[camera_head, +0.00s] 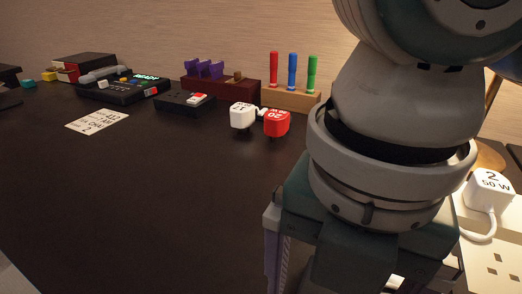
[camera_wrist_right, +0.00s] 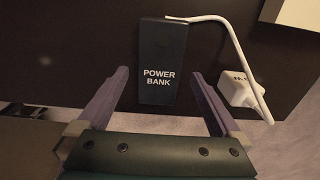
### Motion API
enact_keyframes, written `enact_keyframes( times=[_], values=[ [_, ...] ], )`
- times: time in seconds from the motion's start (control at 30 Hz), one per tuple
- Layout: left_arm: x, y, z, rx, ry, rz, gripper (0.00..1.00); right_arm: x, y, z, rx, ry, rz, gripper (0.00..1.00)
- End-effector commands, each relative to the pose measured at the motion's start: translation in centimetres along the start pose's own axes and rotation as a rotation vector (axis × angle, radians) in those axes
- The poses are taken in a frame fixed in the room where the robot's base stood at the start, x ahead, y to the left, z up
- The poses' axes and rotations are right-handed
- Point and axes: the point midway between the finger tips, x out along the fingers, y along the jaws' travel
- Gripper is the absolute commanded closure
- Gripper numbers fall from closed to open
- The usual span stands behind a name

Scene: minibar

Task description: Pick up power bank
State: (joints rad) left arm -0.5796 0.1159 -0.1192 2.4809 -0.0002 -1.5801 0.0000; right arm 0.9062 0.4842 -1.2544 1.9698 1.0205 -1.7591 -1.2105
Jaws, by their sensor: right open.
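The power bank (camera_wrist_right: 162,38) is a dark flat block with white lettering, lying on the dark table top in the right wrist view. My right gripper (camera_wrist_right: 160,76) is open, with one purple-grey finger on each side of the power bank's near end. The fingers look apart from it; I cannot tell their height over the table. In the head view my right arm fills the right side and the power bank is not visible. My left gripper is in neither view.
A white cable (camera_wrist_right: 228,35) runs from the power bank's far end past a white plug (camera_wrist_right: 238,88) on the right. The table's middle is clear.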

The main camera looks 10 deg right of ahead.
Motion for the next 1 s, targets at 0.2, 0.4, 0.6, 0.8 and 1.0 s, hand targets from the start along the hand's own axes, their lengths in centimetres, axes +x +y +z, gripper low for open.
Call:
enact_keyframes(
  times=[0.2,0.4,0.6,0.8,1.0],
  values=[
    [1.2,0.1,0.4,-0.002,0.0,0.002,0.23,2.9,0.0,-0.1,-0.001,0.0,0.0,0.0],
    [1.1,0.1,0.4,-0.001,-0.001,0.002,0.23,2.7,0.0,0.0,0.0,-0.001,0.001,0.02],
    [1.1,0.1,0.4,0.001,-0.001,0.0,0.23,2.7,0.0,0.0,0.0,-0.001,0.001,0.25],
    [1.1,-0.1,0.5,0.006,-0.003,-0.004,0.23,2.7,0.0,0.0,0.0,-0.001,0.001,0.47],
    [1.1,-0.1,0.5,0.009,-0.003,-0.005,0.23,2.7,0.0,0.0,0.0,-0.001,0.001,0.7]
  ],
)
